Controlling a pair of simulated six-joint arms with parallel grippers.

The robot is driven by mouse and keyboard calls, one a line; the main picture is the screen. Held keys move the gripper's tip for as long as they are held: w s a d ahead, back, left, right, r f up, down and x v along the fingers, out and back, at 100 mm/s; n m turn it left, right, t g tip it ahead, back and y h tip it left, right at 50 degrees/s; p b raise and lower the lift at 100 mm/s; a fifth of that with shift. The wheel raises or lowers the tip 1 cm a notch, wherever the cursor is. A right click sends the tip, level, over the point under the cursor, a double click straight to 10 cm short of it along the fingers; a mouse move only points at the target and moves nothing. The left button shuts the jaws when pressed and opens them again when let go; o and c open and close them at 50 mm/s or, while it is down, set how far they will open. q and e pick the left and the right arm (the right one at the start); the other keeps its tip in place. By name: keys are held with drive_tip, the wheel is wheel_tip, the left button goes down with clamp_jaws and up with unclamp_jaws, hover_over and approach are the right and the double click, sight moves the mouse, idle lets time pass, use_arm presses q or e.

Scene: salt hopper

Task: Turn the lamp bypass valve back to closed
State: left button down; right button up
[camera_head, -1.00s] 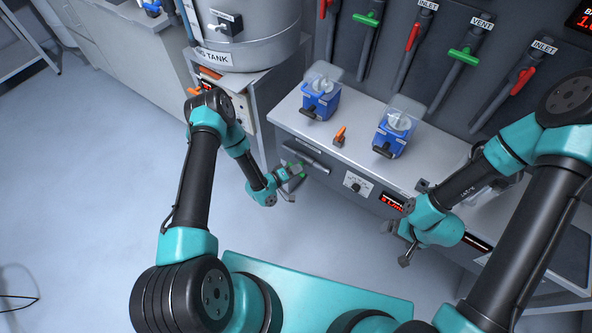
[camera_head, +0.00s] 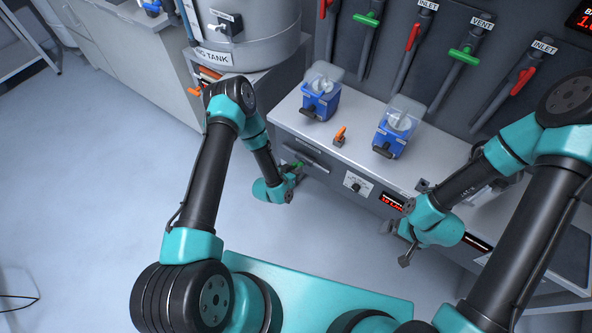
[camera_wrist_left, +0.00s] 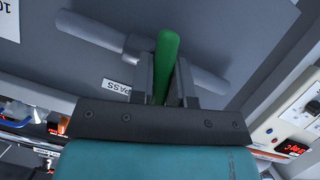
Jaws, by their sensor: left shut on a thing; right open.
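The bypass valve's green handle (camera_wrist_left: 166,55) stands between my left gripper's fingers (camera_wrist_left: 163,80) in the left wrist view. The left gripper is shut on it. The handle lies crosswise to the grey pipe (camera_wrist_left: 208,80) behind it. A partly hidden label (camera_wrist_left: 117,87) ending in "PASS" is beside the pipe. In the head view a little of the green handle (camera_head: 299,164) shows at my left gripper (camera_head: 295,176), low by the cabinet front. My right gripper (camera_head: 396,240) is open and empty in front of the bench at the right.
The bench top (camera_head: 350,151) carries two blue pump units (camera_head: 320,98) (camera_head: 391,137) and a small orange-handled valve (camera_head: 340,134). A tank (camera_head: 250,40) stands at the upper left, and red and green levers line the back wall. The floor (camera_head: 90,190) at left is clear.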

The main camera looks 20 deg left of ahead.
use_arm(q)
drive_tip(key=shift+m+y, duration=0.6)
drive_tip(key=shift+m, duration=0.2)
drive_tip(key=c, duration=1.1)
unclamp_jaws()
drive_tip(key=v, duration=1.7)
drive_tip(key=shift+s+f, duration=0.1)
drive_tip(key=shift+s, duration=0.15)
